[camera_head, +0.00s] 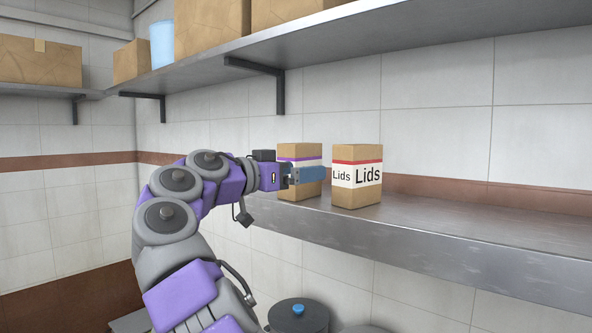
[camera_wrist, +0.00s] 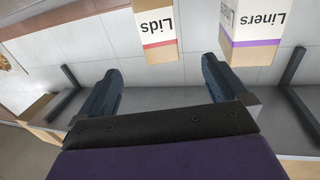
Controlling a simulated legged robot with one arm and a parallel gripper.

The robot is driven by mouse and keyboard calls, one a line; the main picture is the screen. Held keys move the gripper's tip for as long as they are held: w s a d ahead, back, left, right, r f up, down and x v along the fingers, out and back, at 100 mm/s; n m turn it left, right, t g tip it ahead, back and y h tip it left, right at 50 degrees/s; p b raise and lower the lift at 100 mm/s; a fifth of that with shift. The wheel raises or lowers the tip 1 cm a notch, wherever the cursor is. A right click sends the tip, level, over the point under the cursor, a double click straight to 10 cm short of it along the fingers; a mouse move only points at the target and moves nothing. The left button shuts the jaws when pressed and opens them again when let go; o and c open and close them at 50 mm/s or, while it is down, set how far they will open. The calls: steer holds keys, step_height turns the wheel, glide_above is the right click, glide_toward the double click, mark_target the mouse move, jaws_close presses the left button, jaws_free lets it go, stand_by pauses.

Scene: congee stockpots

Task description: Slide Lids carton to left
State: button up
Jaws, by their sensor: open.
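The Lids carton (camera_head: 357,189) is brown with a white label and a red stripe. It stands upright on the lower metal shelf in the head view. The wrist view shows the Lids carton (camera_wrist: 156,50) upside down, ahead of the gap between my fingers. My gripper (camera_head: 318,175) is open and empty, left of the Lids carton and in front of a second carton. The wrist view shows both dark blue fingers of my gripper (camera_wrist: 161,68) spread apart. Contact with the Lids carton cannot be made out.
The Liners carton (camera_head: 300,152), with a purple stripe, stands left of the Lids carton, partly hidden by my gripper; it also shows in the wrist view (camera_wrist: 250,55). The lower shelf (camera_head: 470,225) is bare to the right. A stockpot (camera_head: 298,318) stands below. An upper shelf (camera_head: 330,38) holds boxes.

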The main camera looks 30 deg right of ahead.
mark_target(356, 167)
steer(key=w+d+p, duration=0.1)
steer(key=d, duration=0.4)
steer(key=w+d+p, duration=0.1)
steer(key=d, duration=0.5)
steer(key=w+d+p, duration=0.1)
steer(key=d, duration=0.5)
steer(key=shift+w+d, duration=0.1)
steer(key=shift+d, duration=0.1)
steer(key=c, duration=1.3)
steer(key=shift+o, duration=0.2)
steer(key=shift+s+a+f+b, duration=0.1)
steer(key=shift+s+a+b, duration=0.15)
steer(key=shift+s+b, duration=0.5)
steer(key=shift+s+a+b, duration=0.3)
steer(key=shift+s+b, duration=0.15)
steer(key=shift+s, duration=0.3)
steer(key=shift+s+a+b, duration=0.3)
steer(key=shift+s+b, duration=0.1)
steer(key=shift+s, duration=0.35)
